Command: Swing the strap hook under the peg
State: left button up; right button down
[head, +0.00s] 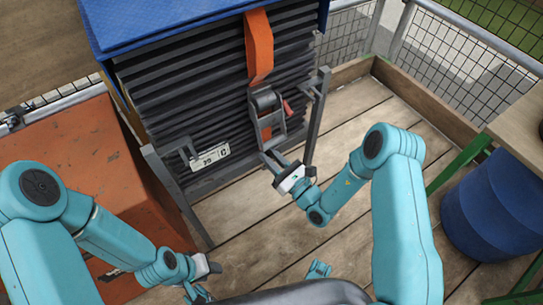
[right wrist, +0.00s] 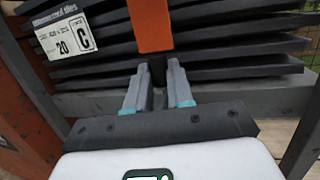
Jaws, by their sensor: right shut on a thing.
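An orange strap (head: 259,48) comes down over the front of a tile stack to a grey metal ratchet buckle with a hook-like lower frame (head: 268,122). My right gripper (head: 273,162) is at the lower end of this grey metal part, shut on it. In the right wrist view its fingers (right wrist: 158,75) close around a dark grey piece, directly below the orange strap (right wrist: 150,25). I cannot make out the peg for certain; the fingers and metal part may hide it. My left gripper (head: 208,268) is low at the left, away from the strap; its jaw opening is unclear.
The dark tiles (head: 190,95) stand under a blue cover (head: 160,22) in a grey rack with posts at both sides. A white label (head: 210,157) is on the left front. An orange box (head: 75,150) stands left, a blue drum (head: 497,205) right. Wooden decking (head: 345,120) is clear at right.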

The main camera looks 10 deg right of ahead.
jog(key=shift+s+a+f, duration=0.1)
jog(key=shift+a, duration=0.05)
jog(key=c, duration=1)
grip_release()
jog(key=p+v, duration=0.2)
jog(key=v, duration=1.4)
jog(key=shift+p, duration=0.4)
jog(key=shift+s, duration=0.1)
